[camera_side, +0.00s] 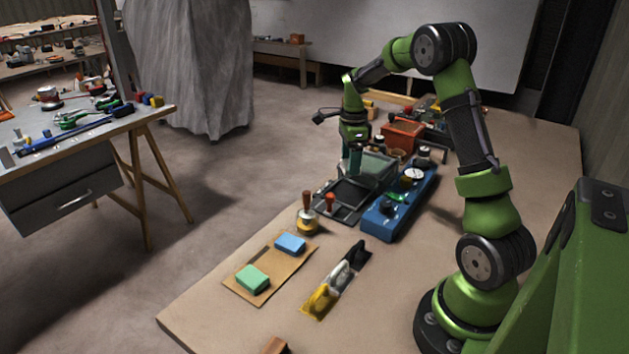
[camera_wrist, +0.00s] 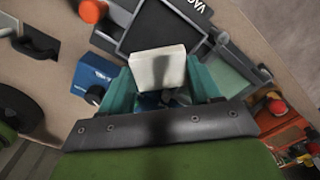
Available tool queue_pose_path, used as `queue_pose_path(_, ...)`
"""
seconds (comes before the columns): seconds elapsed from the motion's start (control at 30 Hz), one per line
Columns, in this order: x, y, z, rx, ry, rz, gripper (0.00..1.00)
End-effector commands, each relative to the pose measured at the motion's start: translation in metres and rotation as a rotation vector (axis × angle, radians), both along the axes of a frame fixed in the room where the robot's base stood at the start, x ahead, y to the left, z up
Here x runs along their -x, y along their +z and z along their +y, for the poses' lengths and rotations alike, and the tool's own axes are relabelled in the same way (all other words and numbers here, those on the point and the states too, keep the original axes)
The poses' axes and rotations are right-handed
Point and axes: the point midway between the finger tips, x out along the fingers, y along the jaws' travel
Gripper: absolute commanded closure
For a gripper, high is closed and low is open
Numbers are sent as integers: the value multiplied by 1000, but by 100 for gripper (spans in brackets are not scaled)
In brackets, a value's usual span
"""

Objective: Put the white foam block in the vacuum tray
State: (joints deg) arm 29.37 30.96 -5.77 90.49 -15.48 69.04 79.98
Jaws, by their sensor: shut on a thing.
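The white foam block (camera_wrist: 158,66) is between the teal fingers of my gripper (camera_wrist: 161,80) in the wrist view. My gripper (camera_side: 355,164) is shut on it. In the side view the block cannot be made out behind the fingers. The vacuum tray (camera_side: 350,191) has a dark floor and a grey rim, and my gripper is above its far end there. In the wrist view the tray (camera_wrist: 163,27) lies beyond the block, which overlaps its near edge. I cannot tell the exact height of the block above it.
A translucent lid (camera_side: 377,167) stands by the tray's far end. A blue case (camera_side: 385,217) lies to its right, and a red box (camera_side: 403,135) is behind. A wooden-handled tool (camera_side: 307,216), green block (camera_side: 252,280), blue block (camera_side: 290,243) and yellow trowel (camera_side: 321,299) are nearer.

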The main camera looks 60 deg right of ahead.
Motion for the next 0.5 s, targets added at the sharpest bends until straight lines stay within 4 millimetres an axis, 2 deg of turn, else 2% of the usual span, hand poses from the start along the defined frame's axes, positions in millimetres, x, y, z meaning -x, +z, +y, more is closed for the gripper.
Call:
queue_pose_path(0.17,0,-12,0,-1,0,1,64)
queue_pose_path(0.5,1,-48,0,-1,1,2,64)
